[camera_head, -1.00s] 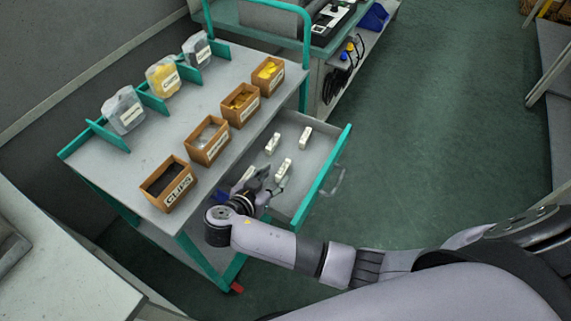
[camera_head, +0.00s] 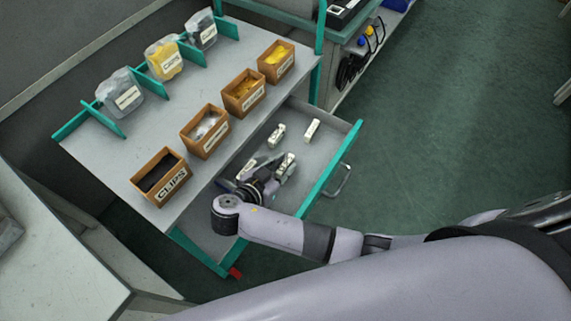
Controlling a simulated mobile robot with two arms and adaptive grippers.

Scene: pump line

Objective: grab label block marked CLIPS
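Several small white label blocks lie in the open drawer. One block (camera_head: 277,134) is at the back, one (camera_head: 313,130) is to the right, one (camera_head: 286,162) is at my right gripper, and one (camera_head: 246,170) is left of the gripper. Their lettering is too small to read, so I cannot tell which is marked CLIPS. My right gripper (camera_head: 274,168) is low over the drawer with its fingers apart. The block in front lies at its fingertips; contact cannot be told. My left gripper is not in view.
The drawer (camera_head: 330,156) belongs to a grey cart top (camera_head: 100,160) with teal edges. A wooden bin marked CLIPS (camera_head: 150,168) stands on it beside other bins (camera_head: 200,148). Clear bags (camera_head: 120,88) stand between teal dividers. Green floor is free at right.

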